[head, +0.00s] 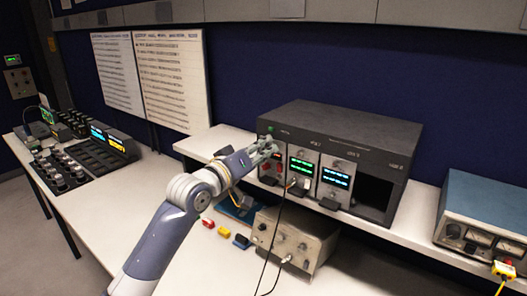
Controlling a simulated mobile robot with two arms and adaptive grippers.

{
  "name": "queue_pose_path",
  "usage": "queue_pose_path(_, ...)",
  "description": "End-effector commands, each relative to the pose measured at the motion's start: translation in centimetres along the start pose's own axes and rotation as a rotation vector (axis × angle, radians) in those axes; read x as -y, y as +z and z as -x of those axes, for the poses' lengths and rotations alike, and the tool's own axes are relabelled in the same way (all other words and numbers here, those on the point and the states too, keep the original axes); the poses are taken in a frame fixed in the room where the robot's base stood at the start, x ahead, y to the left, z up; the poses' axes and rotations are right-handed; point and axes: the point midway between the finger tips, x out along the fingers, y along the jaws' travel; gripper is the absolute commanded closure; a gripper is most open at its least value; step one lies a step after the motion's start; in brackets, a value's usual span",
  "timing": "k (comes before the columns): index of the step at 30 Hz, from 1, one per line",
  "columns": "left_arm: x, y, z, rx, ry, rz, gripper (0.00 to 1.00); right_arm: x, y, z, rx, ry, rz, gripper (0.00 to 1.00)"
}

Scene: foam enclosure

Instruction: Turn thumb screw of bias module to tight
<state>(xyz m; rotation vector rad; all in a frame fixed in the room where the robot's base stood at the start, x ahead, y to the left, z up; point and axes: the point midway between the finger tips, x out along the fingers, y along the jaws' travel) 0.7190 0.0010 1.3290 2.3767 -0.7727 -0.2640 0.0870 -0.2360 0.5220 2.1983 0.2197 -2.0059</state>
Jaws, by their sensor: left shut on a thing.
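A dark grey rack (345,125) stands on the raised shelf. It holds a left module with a red display (275,155), a module with green text (302,165) and a module with pale blue text (336,178). I cannot read which label says bias. My left gripper (268,146) reaches the upper front of the left module. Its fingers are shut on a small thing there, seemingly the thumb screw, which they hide. How the screw is turned cannot be seen. My right gripper is not in view.
The rack's right bay (373,195) is empty. A beige instrument (294,240) with cables sits below the rack, beside small coloured blocks (223,230). A blue instrument (485,215) stands at right. A control console (85,160) is at left. A black cable hangs before the rack.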

Motion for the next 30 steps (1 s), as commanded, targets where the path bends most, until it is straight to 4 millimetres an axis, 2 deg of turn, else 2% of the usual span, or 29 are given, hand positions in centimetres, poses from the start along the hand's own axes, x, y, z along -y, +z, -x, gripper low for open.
queue_pose_path(14,0.23,0.21,0.0,0.006,-0.003,-0.454,1.0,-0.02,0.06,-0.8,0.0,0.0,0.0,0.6)
queue_pose_path(30,0.22,0.17,0.0,0.008,-0.002,-0.966,1.0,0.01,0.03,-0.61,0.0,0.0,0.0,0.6)
